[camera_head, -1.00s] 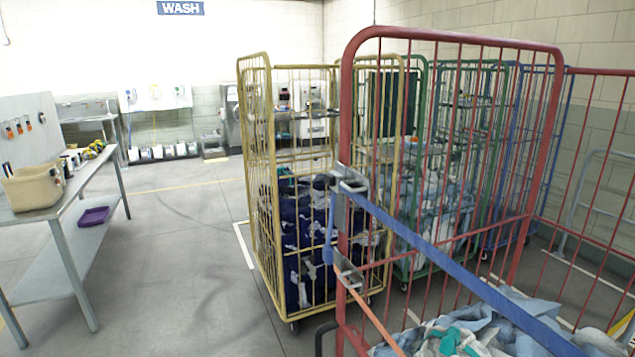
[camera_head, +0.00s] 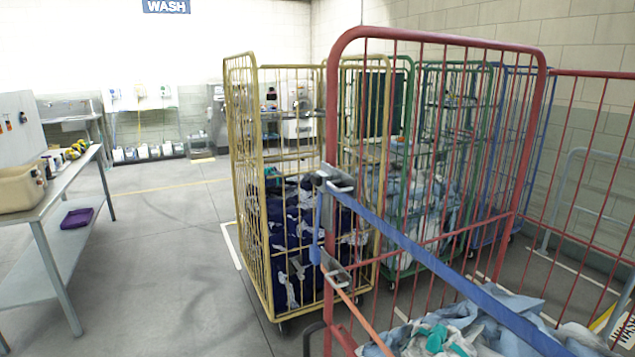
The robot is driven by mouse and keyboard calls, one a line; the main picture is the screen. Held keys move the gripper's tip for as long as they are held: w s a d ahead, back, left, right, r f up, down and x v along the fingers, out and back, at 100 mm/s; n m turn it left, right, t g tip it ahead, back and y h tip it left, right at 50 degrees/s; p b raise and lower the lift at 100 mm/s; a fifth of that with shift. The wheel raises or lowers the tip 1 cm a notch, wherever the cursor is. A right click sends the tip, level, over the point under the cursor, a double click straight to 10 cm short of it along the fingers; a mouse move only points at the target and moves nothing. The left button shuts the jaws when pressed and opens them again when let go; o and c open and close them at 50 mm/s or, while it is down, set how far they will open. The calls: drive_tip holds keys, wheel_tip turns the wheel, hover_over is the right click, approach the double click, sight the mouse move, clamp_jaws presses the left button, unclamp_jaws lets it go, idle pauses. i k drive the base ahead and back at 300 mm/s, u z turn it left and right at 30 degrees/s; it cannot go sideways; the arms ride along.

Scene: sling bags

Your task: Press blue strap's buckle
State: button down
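A blue strap (camera_head: 430,262) runs slantwise across the open side of the red cage trolley (camera_head: 540,150). Its metal buckle (camera_head: 336,184) sits on the trolley's left front post, at the strap's upper left end. A loose blue tail hangs down from the buckle. Below it, an orange strap (camera_head: 354,312) leads from a second metal buckle (camera_head: 336,272) on the same post. My gripper does not show in the view.
Grey and blue cloths (camera_head: 450,335) lie in the red trolley. A yellow cage trolley (camera_head: 245,200) with dark blue laundry stands behind it, with green and blue ones beyond. A metal table (camera_head: 45,200) stands at left; the floor between is clear.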

sight(316, 179)
drive_tip(key=z, duration=0.05)
drive_tip(key=k, duration=0.7)
drive_tip(key=z, duration=0.15)
drive_tip(key=i, duration=0.75)
drive_tip(key=u, duration=0.4)
drive_tip(key=i, duration=1.05)
drive_tip(key=u, duration=0.75)
